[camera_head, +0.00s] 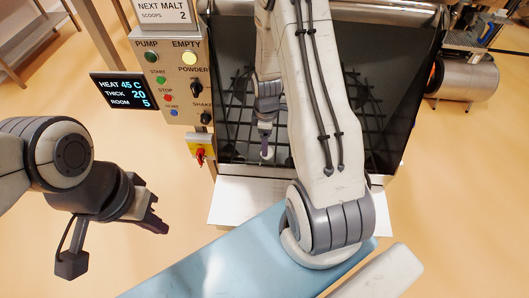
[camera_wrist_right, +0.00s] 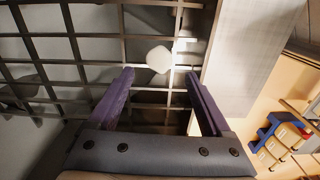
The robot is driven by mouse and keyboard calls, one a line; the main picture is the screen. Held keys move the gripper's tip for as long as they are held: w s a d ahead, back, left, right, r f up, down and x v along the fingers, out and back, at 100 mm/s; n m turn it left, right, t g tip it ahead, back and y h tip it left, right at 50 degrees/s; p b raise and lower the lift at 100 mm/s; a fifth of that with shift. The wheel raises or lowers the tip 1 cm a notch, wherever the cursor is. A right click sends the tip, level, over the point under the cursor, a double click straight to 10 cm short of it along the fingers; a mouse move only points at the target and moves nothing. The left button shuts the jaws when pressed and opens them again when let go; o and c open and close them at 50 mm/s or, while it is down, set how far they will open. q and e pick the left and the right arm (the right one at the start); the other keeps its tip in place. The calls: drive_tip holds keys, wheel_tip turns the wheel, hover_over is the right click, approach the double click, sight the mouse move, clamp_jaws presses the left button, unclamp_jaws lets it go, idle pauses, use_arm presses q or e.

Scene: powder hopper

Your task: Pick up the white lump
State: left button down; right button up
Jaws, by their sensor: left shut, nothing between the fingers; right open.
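The white lump (camera_wrist_right: 159,59) lies on the dark bar grate (camera_wrist_right: 88,73) in the right wrist view. It appears just beyond the fingertips, roughly centred between them, with no finger seen touching it. My right gripper (camera_wrist_right: 160,75) is open, one purple finger on each side. In the head view my right gripper (camera_head: 265,127) hangs over the grate, partly hidden by my arm, and a small pale spot below it looks like the lump (camera_head: 267,153). My left gripper (camera_head: 154,223) is shut and empty, out at the left, away from the hopper.
The hopper's dark side walls (camera_head: 388,100) enclose the grate. A control panel (camera_head: 178,78) with buttons and a small display (camera_head: 123,92) stand left of it. A white ledge (camera_head: 235,195) runs along its front. A metal cylinder (camera_head: 467,78) sits at the right. Open floor lies left.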

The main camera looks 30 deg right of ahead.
drive_tip(key=shift+s+f+p, duration=0.1)
drive_tip(key=shift+f+p, duration=0.5)
drive_tip(key=shift+f, duration=2.65)
drive_tip(key=shift+d, duration=0.1)
clamp_jaws()
